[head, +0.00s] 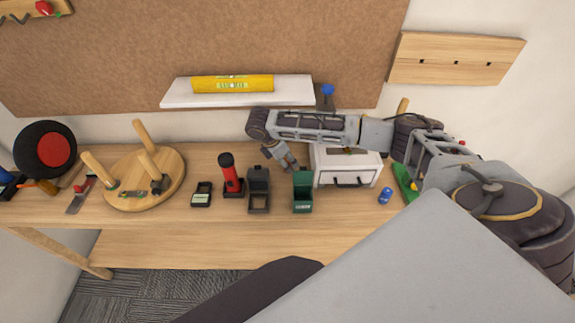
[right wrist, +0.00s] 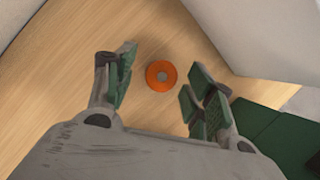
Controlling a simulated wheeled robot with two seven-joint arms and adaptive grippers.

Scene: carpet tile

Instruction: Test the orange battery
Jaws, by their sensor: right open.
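An orange battery (right wrist: 161,75), seen end-on as a round disc with a grey centre, stands on the wooden bench in the right wrist view. In the head view I cannot make it out; my right arm is in front of that area. My right gripper (right wrist: 162,92) is open with its green-padded fingers on either side of the battery's line, not visibly touching it. In the head view my right gripper (head: 291,165) points down behind the green box. A small dark device with a pale display (head: 201,194), possibly the tester, lies left of it. My left gripper is out of view.
A black open-lidded box (head: 258,190), a green open-lidded box (head: 303,193) and a red-black torch (head: 231,178) stand nearby. A white drawer unit (head: 345,170) is right of the gripper. A blue battery (head: 385,196) stands farther right. The front bench strip is clear.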

